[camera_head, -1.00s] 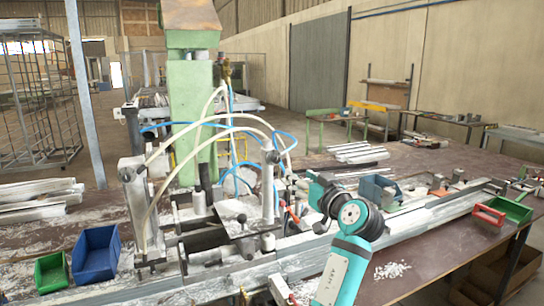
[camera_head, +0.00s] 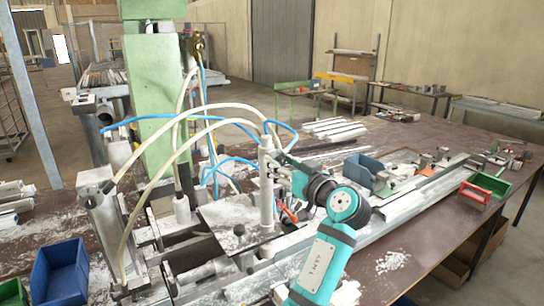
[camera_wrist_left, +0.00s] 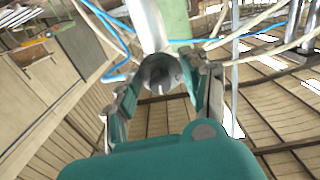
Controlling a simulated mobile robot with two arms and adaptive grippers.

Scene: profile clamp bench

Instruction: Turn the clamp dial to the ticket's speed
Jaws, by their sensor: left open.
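My left gripper (camera_head: 279,168) is beside the upright pale cylinder (camera_head: 267,200) of the clamp bench. In the left wrist view my left gripper (camera_wrist_left: 163,90) has its two fingers spread. A round grey knob-like end (camera_wrist_left: 160,72) with a small centre shows between them at the end of a pale cylinder. I cannot tell whether this is the clamp dial, or whether a finger touches it. No dial marks can be read. I see no ticket that I can make out. My right gripper is not in view.
White and blue hoses (camera_head: 205,118) arch over the clamp close to my gripper. A green column (camera_head: 155,90) stands behind. Red-handled pliers (camera_head: 288,213) and a blue bin (camera_head: 366,170) are near my arm. Another blue bin (camera_head: 60,275) is at left. Metal profiles (camera_head: 400,207) run right.

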